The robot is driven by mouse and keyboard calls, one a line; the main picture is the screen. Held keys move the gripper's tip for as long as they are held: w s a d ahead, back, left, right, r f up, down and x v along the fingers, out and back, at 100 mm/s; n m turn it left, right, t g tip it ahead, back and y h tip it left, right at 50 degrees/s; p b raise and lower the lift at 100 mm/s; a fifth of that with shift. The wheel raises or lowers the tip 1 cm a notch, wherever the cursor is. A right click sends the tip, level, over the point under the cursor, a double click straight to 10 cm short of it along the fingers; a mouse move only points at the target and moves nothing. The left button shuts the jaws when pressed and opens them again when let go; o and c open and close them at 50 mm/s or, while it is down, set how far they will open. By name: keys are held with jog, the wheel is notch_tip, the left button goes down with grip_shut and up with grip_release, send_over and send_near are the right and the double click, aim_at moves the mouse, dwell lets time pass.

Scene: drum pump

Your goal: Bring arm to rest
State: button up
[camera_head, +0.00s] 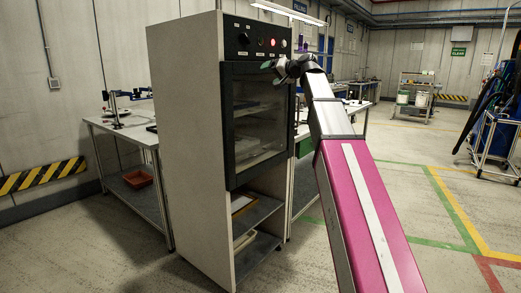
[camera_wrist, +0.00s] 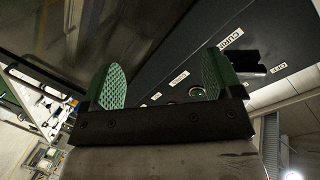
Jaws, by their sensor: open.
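My arm reaches up from the lower right of the head view, with its wrist bent over in front of the cabinet. My gripper (camera_head: 273,65) is by the top edge of the cabinet's glass door, just under the control panel (camera_head: 257,40). In the wrist view my gripper (camera_wrist: 163,80) is open, with two green textured fingertips wide apart and nothing between them. Behind them is the dark control panel (camera_wrist: 190,65) with white labels, one reading OFF, and a dark knob-like part at the right. I cannot tell whether a fingertip touches the panel.
The tall cabinet (camera_head: 183,130) has a shut glass door (camera_head: 258,125) and open shelves below. A red light (camera_head: 273,42) glows on its panel. Workbenches (camera_head: 120,130) stand beside and behind it.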

jog(key=s+d+f+g+h, duration=0.1)
jog(key=s+d+f+h, duration=0.1)
jog(key=f, duration=1.2)
jog(key=s+d+f+m+g+h, duration=0.1)
jog(key=s+d+f+g+h, duration=0.1)
jog(key=f, duration=1.1)
jog(key=s+d+f+g+h, duration=0.1)
jog(key=s+d+f+h, duration=0.15)
jog(key=f, duration=1.15)
jog(key=s+d+f+g+h, duration=0.2)
jog(key=s+d+f+g, duration=0.1)
jog(key=s+f, duration=0.8)
jog(key=s+d+f+g+h, duration=0.3)
jog(key=s+f, duration=0.9)
jog(key=f, duration=0.4)
jog(key=shift+s+d+f, duration=0.2)
jog(key=shift+d+f, duration=0.15)
jog(key=shift+d, duration=0.5)
